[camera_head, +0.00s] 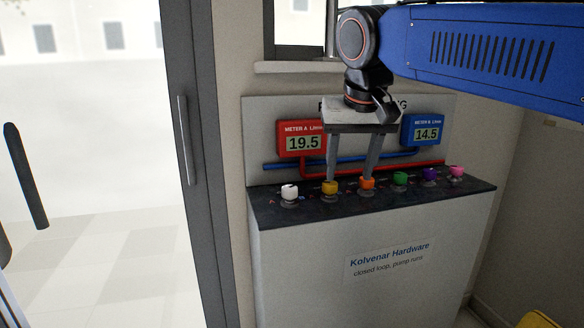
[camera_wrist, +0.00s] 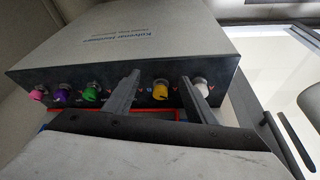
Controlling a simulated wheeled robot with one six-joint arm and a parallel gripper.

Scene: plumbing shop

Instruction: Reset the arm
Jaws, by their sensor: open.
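My gripper (camera_head: 352,180) is open, pointing down over the valve bench in the head view. Its fingertips show close to the yellow knob (camera_head: 329,187) and the orange knob (camera_head: 367,183); I cannot tell whether they touch. In the wrist view my gripper (camera_wrist: 165,82) has its two fingers apart, with the yellow knob (camera_wrist: 160,89) showing between them. The orange knob is hidden there, likely behind one finger. My blue arm link (camera_head: 480,50) reaches in from the upper right.
A white bench (camera_head: 290,260) has a dark top with white (camera_head: 289,192), green (camera_head: 400,178), purple (camera_head: 430,174) and pink (camera_head: 456,171) knobs. Behind are red meter A (camera_head: 301,139), reading 19.5, and blue meter B (camera_head: 424,130), reading 14.5. A dark door frame (camera_head: 190,220) stands left.

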